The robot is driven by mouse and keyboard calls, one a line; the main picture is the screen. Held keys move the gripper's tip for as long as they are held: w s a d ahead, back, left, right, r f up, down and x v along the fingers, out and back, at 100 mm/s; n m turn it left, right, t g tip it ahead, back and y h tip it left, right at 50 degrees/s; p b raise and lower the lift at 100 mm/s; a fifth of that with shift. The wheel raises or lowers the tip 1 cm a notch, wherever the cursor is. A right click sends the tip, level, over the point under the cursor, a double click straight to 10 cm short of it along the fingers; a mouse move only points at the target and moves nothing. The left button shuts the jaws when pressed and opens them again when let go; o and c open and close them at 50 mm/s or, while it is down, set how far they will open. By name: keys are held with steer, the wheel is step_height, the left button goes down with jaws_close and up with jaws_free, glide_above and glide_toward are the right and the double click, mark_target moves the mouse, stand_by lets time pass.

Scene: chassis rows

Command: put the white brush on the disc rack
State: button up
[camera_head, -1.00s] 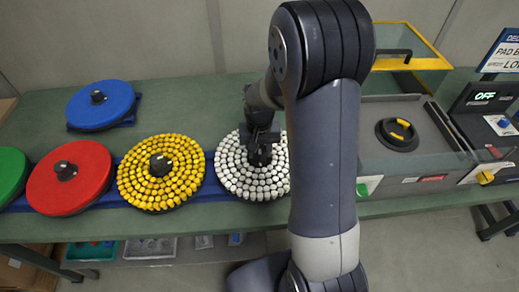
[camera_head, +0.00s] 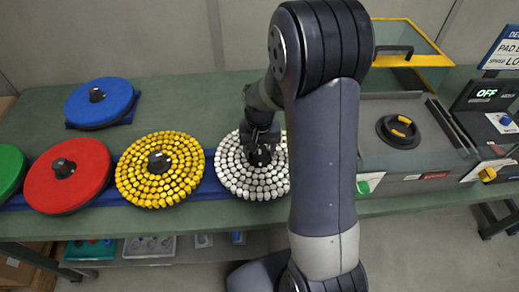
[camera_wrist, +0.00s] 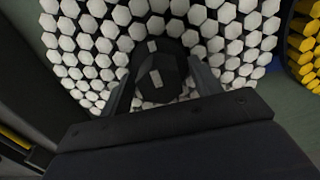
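The white brush (camera_head: 240,178) is a round disc covered in white tufts with a dark hub at its centre. It lies on the blue strip on the bench, right of the yellow brush. My gripper (camera_head: 262,152) is directly over its hub, pointing down. In the wrist view the fingers (camera_wrist: 160,88) stand apart on either side of the black hub (camera_wrist: 158,76), and white tufts (camera_wrist: 85,45) surround it. I cannot tell whether the fingers touch the hub. Which object is the disc rack is not clear in these frames.
A yellow brush (camera_head: 134,180), a red disc (camera_head: 92,182), a green disc (camera_head: 8,168) and a blue disc (camera_head: 112,108) lie to the left. A grey machine with a raised yellow-framed lid (camera_head: 432,62) stands right. A display (camera_head: 487,94) reads OFF. Trays sit below the bench.

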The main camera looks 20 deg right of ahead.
steer(key=shift+s, duration=0.1)
step_height(320, 180, up, 11)
steer(key=shift+f+b, duration=0.1)
steer(key=shift+b, duration=0.2)
stand_by(0.5)
step_height(320, 180, down, 11)
steer(key=shift+p, duration=0.3)
steer(key=shift+r+p, duration=0.3)
steer(key=shift+r, duration=0.2)
